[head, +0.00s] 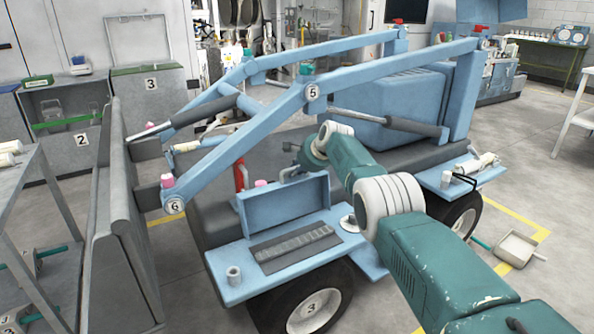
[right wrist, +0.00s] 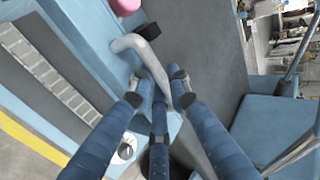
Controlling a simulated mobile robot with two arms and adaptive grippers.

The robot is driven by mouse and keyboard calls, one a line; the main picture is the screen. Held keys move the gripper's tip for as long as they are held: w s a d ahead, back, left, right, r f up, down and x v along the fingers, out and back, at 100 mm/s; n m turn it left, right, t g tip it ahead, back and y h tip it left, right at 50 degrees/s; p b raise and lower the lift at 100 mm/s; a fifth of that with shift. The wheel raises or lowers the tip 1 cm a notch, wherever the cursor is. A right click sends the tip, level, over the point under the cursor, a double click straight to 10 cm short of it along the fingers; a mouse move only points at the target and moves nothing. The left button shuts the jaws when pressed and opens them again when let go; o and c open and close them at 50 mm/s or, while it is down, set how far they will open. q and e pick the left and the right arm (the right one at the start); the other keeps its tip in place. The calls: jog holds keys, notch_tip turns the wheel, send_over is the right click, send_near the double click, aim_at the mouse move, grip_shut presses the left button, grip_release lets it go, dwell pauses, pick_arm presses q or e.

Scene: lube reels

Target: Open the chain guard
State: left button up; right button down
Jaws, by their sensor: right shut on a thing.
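The chain guard (head: 283,205) is a blue hinged panel on the near side of the blue machine. It stands raised behind a flat strip of chain (head: 293,246), which is uncovered. A grey bent handle (right wrist: 137,46) shows at the guard's upper edge. My right gripper (right wrist: 158,88) is shut on this handle, with its blue fingers around the grey bar. In the head view my arm reaches in from the lower right and its wrist hides most of the fingers. The left gripper does not show.
Blue lift arms (head: 313,92) span over the machine. A pink cap (right wrist: 125,6) is near the handle. A white dial (head: 348,223) sits right of the guard, a small grey cup (head: 233,275) left of it. A grey upright plate (head: 122,220) stands left. The floor at right is mostly clear.

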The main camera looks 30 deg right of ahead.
jog(key=c, duration=1.6)
grip_release()
jog(key=shift+w+r, duration=0.2)
jog(key=shift+r, duration=0.2)
jog(key=shift+c, duration=0.2)
jog(key=shift+f, duration=0.2)
jog(key=shift+s+d+r, duration=0.1)
jog(key=shift+s+r, duration=0.05)
jog(key=shift+s+d+r, duration=0.1)
jog(key=shift+s+r, duration=0.5)
jog(key=shift+s, duration=0.15)
jog(key=shift+a+v, duration=0.2)
jog(key=shift+v, duration=2.4)
jog(key=shift+f, duration=0.1)
